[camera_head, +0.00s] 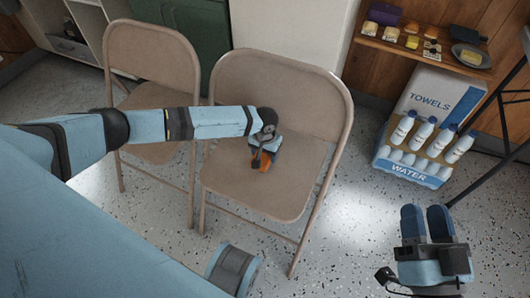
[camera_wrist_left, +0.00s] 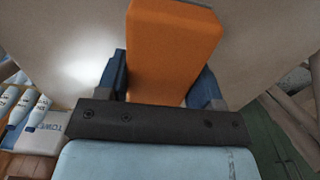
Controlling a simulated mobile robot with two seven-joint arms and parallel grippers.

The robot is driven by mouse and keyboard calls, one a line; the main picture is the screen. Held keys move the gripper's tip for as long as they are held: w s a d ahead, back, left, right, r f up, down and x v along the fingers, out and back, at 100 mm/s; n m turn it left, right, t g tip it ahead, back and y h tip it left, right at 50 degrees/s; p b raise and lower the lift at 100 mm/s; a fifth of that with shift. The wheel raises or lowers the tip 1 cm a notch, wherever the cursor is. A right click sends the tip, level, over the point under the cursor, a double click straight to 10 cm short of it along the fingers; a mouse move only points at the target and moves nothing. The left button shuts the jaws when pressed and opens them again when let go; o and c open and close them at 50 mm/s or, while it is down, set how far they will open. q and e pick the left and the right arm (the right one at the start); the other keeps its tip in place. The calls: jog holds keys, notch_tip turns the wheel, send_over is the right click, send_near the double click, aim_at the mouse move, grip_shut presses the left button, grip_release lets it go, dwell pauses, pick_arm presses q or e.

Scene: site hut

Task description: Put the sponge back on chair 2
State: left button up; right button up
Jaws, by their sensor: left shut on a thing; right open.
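The orange sponge (camera_head: 262,164) is between the fingers of my left gripper (camera_head: 264,150), which is shut on it. It is over the seat of the right-hand folding chair (camera_head: 292,190); I cannot tell whether it touches the seat. In the left wrist view the sponge (camera_wrist_left: 172,45) sticks out between the blue fingers, with the pale seat behind it. A second tan folding chair (camera_head: 150,50) stands to the left, partly behind my left arm. No chair number is readable. My right gripper (camera_head: 427,222) is open and empty above the floor at the right.
A pack of water bottles (camera_head: 415,165) stands on the floor right of the chairs, in front of a towels box (camera_head: 440,95). A wooden shelf (camera_head: 400,45) with small items is above. Speckled floor is clear between the right-hand chair and my right gripper.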

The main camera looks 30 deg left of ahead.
pick_arm(q)
jog(key=shift+f+p, duration=0.3)
jog(key=shift+f, duration=0.15)
pick_arm(e)
jog(key=shift+r, duration=0.2)
pick_arm(q)
jog(key=o, duration=0.9)
jog(key=shift+o, duration=0.2)
pick_arm(e)
jog(key=shift+r, duration=0.1)
pick_arm(q)
notch_tip(320, 180, up, 14)
jog(key=p, duration=0.5)
pick_arm(e)
jog(key=d+f+g+h, duration=0.3)
jog(key=f+g+h, duration=0.1)
jog(key=f, duration=0.5)
jog(key=shift+s+d+f, duration=0.2)
jog(key=shift+s+d, duration=0.1)
jog(key=shift+s, duration=0.05)
pick_arm(q)
jog(key=shift+f, duration=0.1)
